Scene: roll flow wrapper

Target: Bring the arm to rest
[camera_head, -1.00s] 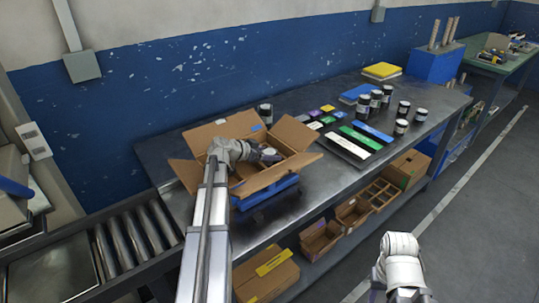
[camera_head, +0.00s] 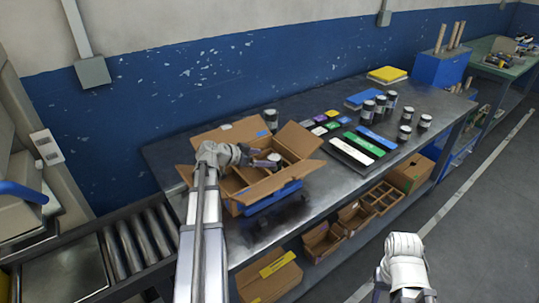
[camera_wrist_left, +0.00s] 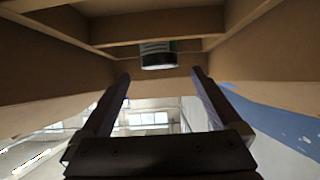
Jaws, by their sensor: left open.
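My left arm reaches from the bottom of the head view to an open cardboard box (camera_head: 225,134) on the steel bench. My left gripper (camera_head: 262,161) is at the box opening, beside a dark can with a pale lid (camera_head: 273,158) in the box. In the left wrist view the two fingers (camera_wrist_left: 160,82) stand wide apart with nothing between them. The can (camera_wrist_left: 158,55) shows beyond the fingertips, among cardboard walls and dividers. Part of my right arm shows at the lower right of the head view; its gripper is out of sight.
The box rests on a blue tray (camera_head: 272,199). Several cans (camera_head: 368,112) and a dark board with coloured strips (camera_head: 352,150) lie to its right. Cardboard bins (camera_head: 320,242) sit on the shelf below. A roller conveyor (camera_head: 140,240) is at the left.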

